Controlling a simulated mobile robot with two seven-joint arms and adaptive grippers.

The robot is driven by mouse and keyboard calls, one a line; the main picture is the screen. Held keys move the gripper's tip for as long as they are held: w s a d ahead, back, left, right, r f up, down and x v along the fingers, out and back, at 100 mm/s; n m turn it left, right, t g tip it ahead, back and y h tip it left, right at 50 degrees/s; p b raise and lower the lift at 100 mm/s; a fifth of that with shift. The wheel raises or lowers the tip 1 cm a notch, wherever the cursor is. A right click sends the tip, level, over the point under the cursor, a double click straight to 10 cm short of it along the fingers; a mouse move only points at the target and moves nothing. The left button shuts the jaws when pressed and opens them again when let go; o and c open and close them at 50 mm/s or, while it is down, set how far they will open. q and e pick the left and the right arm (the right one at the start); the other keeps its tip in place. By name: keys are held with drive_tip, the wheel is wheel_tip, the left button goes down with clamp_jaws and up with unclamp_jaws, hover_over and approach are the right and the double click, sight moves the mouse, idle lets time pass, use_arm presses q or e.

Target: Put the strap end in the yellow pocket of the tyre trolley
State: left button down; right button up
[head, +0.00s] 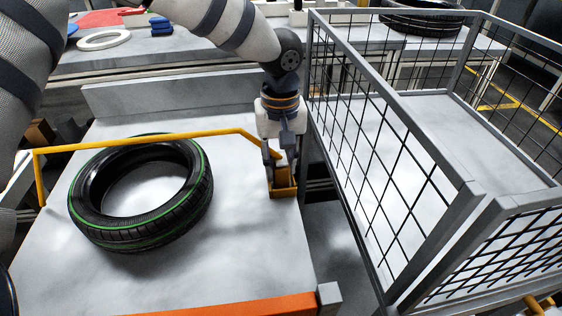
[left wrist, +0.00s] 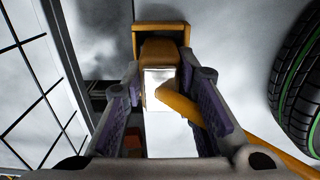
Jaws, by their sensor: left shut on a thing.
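The yellow strap (head: 150,140) runs across the black tyre with green lines (head: 140,195) to my left gripper (head: 279,170). The gripper points down and is shut on the strap end, a yellow block that shows between its fingers in the left wrist view (left wrist: 158,50). The open-topped yellow pocket (head: 284,192) is at the right edge of the grey trolley top (head: 235,255), right at the fingertips. In the left wrist view the pocket (left wrist: 160,27) lies just beyond the strap end. The strap end overlaps the pocket's mouth; how deep it sits is hidden. My right gripper is not in view.
A grey mesh cage (head: 400,165) stands close to the right of the gripper and pocket. Behind are work tables with a white ring (head: 103,39), blue parts (head: 160,26) and another tyre (head: 420,22). An orange bar (head: 230,306) edges the trolley front.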

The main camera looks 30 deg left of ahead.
sight(280, 160)
use_arm(q)
drive_tip(key=shift+f, duration=0.15)
drive_tip(key=c, duration=1.3)
unclamp_jaws()
wheel_tip(280, 160, up, 12)
drive_tip(key=shift+r+p, duration=0.2)
drive_tip(key=shift+p, duration=0.2)
